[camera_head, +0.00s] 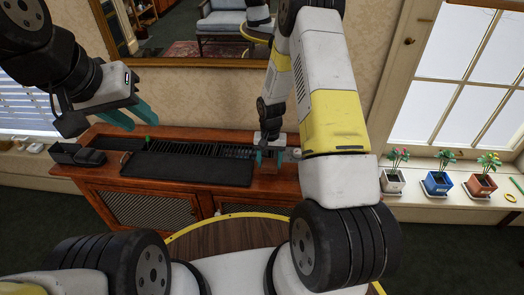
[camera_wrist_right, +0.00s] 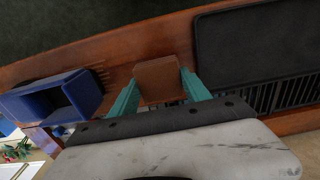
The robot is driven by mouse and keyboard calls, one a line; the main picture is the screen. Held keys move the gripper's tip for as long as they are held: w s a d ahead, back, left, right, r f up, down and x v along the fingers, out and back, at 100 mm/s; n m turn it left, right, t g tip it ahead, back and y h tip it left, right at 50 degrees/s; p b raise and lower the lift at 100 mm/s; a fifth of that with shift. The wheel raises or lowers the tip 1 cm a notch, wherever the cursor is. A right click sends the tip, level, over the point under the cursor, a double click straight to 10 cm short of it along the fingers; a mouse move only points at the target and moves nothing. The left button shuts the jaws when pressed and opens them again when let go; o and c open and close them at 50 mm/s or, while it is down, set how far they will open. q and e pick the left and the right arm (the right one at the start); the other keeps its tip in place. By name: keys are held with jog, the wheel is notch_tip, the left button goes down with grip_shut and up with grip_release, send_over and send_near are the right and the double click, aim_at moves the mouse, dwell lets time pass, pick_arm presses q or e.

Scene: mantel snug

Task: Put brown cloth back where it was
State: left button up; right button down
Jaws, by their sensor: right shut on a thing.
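The brown cloth (camera_wrist_right: 158,82) shows in the right wrist view as a small, flat, roughly square brown piece between the two teal fingers of my right gripper (camera_wrist_right: 159,78). My right gripper is shut on it, over the wooden cabinet top. In the head view my right gripper (camera_head: 270,160) is at the right part of the cabinet, and the cloth is hard to make out there. My left gripper (camera_head: 133,115) is open and empty, above the cabinet's left part. Whether the cloth touches the cabinet top is unclear.
The wooden cabinet (camera_head: 110,183) bears a black mat (camera_head: 190,168), a slatted grille (camera_head: 200,148) and a dark open box (camera_head: 75,153) at left. A blue box (camera_wrist_right: 85,90) stands left of the cloth in the wrist view. Flower pots (camera_head: 437,183) line the right sill.

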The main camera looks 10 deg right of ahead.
aim_at(269, 168)
jog(key=shift+f, duration=1.75)
jog(key=c, duration=0.5)
grip_release()
jog(key=shift+f, duration=0.15)
